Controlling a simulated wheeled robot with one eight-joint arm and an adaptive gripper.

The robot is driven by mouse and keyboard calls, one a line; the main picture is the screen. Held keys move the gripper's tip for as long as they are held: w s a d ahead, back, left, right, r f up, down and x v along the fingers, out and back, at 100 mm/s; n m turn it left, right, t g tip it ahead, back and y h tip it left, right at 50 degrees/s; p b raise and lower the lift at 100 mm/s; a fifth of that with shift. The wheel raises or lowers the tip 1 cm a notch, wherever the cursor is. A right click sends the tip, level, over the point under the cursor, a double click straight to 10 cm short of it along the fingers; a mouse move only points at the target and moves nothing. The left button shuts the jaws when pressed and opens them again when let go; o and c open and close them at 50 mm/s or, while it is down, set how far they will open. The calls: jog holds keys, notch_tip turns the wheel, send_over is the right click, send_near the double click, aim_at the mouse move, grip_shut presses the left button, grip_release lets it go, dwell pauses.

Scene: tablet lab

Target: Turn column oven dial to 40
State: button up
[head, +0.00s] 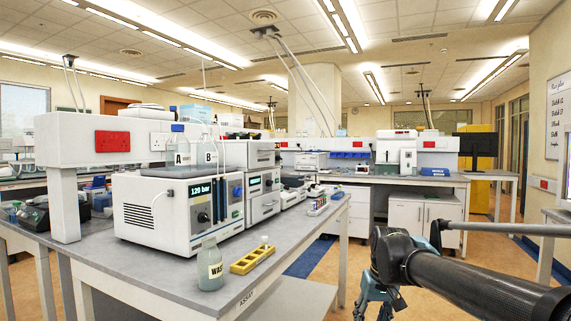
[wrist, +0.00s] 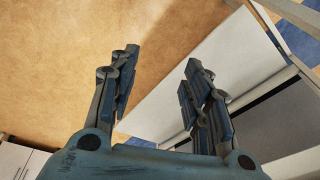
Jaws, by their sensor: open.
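On the bench at left stands a white instrument (head: 150,215) with a lit display reading 120 bar (head: 188,191). My gripper (head: 384,306) hangs in the aisle right of the bench, apart from the instruments. In the wrist view my gripper (wrist: 160,62) is open and empty, over floor and white furniture.
A WASTE bottle (head: 209,266) and a yellow rack (head: 252,259) stand near the front edge of the grey bench (head: 155,276). Bottles A (head: 181,154) and B (head: 209,155) stand on the instrument. A tube rack (head: 318,206) is farther back. The aisle floor is open.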

jog(key=w+a+r+n+t+y, duration=0.15)
jog(key=w+a+r+y, duration=0.35)
jog(key=w+r, duration=0.8)
jog(key=w+a+r+n+g+y, duration=0.1)
jog(key=w+a+r+n+y, duration=0.15)
jog(key=w+a+r, duration=0.75)
jog(key=n+t+y, duration=0.3)
jog(key=t+y, duration=0.1)
jog(key=y, duration=0.5)
send_near(281, 159)
jog(key=shift+g+h, duration=0.25)
jog(key=x, duration=0.8)
jog(key=shift+w+d+r, duration=0.1)
jog(key=shift+r, duration=0.2)
jog(key=c, duration=1)
jog(key=shift+d, duration=0.1)
grip_shut()
